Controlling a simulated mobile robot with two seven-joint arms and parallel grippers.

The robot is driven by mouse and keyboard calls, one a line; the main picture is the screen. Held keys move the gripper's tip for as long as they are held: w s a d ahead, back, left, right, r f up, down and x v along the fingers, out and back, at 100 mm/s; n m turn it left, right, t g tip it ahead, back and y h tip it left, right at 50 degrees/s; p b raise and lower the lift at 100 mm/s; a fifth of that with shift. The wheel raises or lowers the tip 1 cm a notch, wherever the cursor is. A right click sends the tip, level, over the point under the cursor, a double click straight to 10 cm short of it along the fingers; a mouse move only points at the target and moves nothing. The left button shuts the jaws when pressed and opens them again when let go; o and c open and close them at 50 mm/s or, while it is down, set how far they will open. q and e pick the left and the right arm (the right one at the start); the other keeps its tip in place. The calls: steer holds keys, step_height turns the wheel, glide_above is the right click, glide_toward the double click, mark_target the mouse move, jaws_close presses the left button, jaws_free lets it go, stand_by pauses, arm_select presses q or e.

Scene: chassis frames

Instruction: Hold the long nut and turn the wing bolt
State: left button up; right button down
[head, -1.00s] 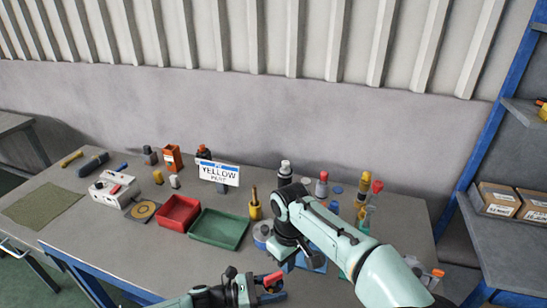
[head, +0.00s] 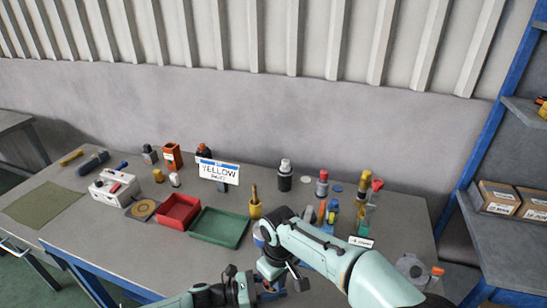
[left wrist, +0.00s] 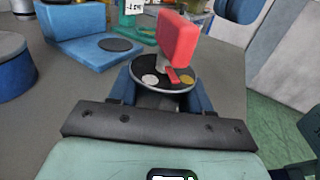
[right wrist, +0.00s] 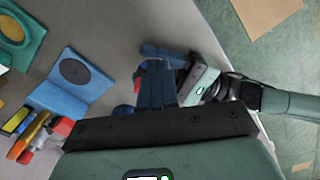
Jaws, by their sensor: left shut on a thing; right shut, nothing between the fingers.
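My left gripper (left wrist: 162,92) is shut on a dark round piece (left wrist: 150,84), apparently the long nut, whose sides are mostly hidden between the blue fingers. A red block-like wing (left wrist: 178,38), apparently the wing bolt's, stands upright above the disc-shaped top. My right gripper (right wrist: 156,78) is shut and empty. In the right wrist view, a small bit of red shows beside its blue fingers, close to my left gripper; I cannot tell whether they touch. In the head view, my right gripper (head: 274,284) covers the wing near the table's front edge.
A blue angled stand (left wrist: 85,45) with a dark disc is beyond my left gripper. A red tray (head: 178,222) and a green tray (head: 215,238) lie left of the arms. A YELLOW sign (head: 219,171), bottles and tools stand farther back. The table's (head: 100,235) left middle has free room.

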steer(key=shift+f, duration=0.7)
steer(key=shift+w+a, duration=0.15)
steer(key=shift+w, duration=0.45)
stand_by(0.4)
steer(key=shift+w+d, duration=0.25)
steer(key=shift+d, duration=0.25)
stand_by(0.5)
steer(key=shift+w+d, duration=0.35)
steer(key=shift+w, duration=0.05)
steer(key=shift+w, duration=0.15)
steer(key=shift+d, duration=0.15)
step_height(320, 180, up, 6)
steer(key=shift+s+d, duration=0.2)
steer(key=shift+d, duration=0.05)
stand_by(0.7)
